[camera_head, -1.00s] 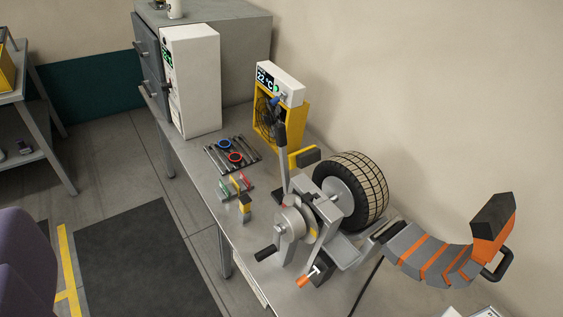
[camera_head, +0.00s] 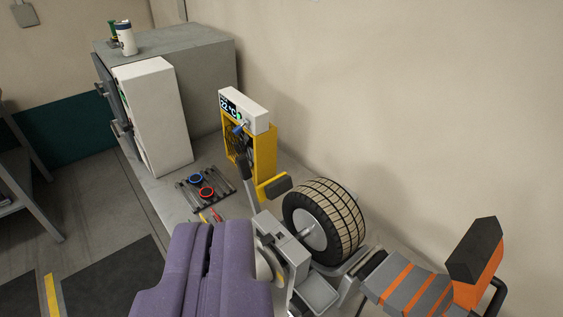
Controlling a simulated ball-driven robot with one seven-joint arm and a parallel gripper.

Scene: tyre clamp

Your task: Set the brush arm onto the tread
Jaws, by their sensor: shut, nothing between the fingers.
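The wheel with its treaded tyre (camera_head: 345,214) stands upright in a grey clamp (camera_head: 287,237) on the bench. The brush arm (camera_head: 249,188) stands raised just left of the wheel, with a dark handle at its upper end. Its brush head, a dark block in a yellow holder (camera_head: 273,187), sits beside the tyre's upper left; the two look apart. My purple gripper (camera_head: 208,228) fills the lower middle, close to the camera. Its two halves are together with a thin dark slit between them, and it holds nothing. It hides the clamp's front and crank.
A yellow-framed fan unit with a display (camera_head: 246,132) stands behind the brush arm. A white box (camera_head: 160,118) and grey cabinet (camera_head: 211,62) stand farther back. A grey-orange segmented guard (camera_head: 403,288) rises at right.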

